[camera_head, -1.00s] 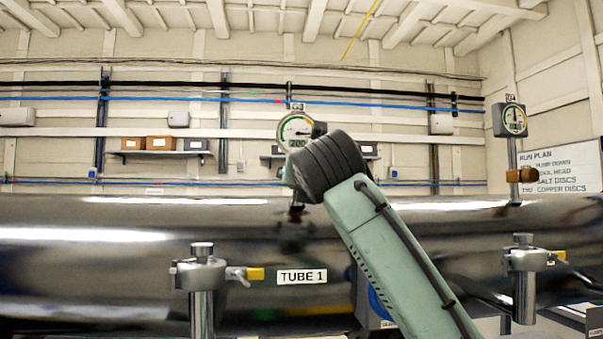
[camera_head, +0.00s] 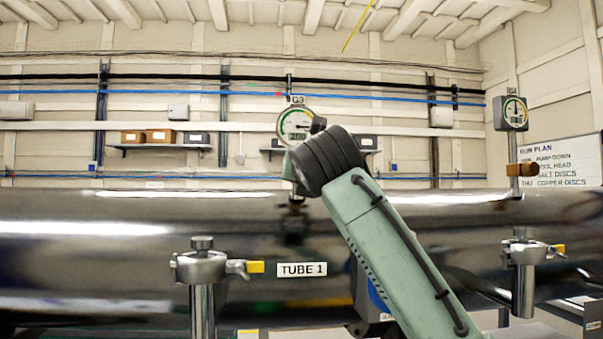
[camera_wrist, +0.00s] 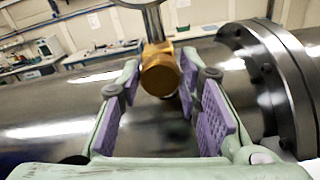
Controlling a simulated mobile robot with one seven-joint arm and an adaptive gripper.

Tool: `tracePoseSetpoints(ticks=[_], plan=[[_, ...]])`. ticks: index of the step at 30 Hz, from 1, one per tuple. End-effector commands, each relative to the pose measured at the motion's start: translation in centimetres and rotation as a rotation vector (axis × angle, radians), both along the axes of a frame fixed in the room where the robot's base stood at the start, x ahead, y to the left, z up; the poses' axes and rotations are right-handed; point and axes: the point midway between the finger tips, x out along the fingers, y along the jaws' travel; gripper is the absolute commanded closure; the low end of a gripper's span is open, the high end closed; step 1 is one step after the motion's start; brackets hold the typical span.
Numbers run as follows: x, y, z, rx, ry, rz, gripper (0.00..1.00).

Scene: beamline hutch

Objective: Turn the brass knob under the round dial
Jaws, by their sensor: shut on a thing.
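The round dial under the G3 sign (camera_head: 295,125) has a white face with a coloured arc and stands above the dark tube in the head view. My arm's dark wrist partly covers its lower right, and hides the knob below it and my fingers. In the wrist view the brass knob (camera_wrist: 159,72) sits on a metal post at top centre. My gripper (camera_wrist: 159,80) has purple-padded fingers, one on each side of the knob near the tips. The fingers are shut on the knob.
A long, glossy dark tube (camera_head: 120,235) labelled TUBE 1 runs across the view, with clamp posts (camera_head: 202,265) in front. A second dial (camera_head: 513,113) with its own brass knob (camera_head: 522,170) stands at right. A bolted flange (camera_wrist: 270,75) lies right of my fingers.

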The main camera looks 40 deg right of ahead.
Motion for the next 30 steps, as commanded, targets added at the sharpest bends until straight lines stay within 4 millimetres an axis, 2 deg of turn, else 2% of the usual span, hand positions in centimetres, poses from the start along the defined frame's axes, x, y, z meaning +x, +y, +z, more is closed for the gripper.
tracePoseSetpoints(ticks=[4, 14, 20, 30], plan=[[0.0, 0.01, 0.01, 0.0, 0.0, 0.0, 0.96], [0.03, 0.01, 0.08, 0.043, -0.027, 0.001, 0.96], [0.07, 0.04, 0.14, 0.145, -0.089, 0.003, 0.96], [0.03, -0.08, 0.04, 0.411, -0.251, 0.002, 0.97]])
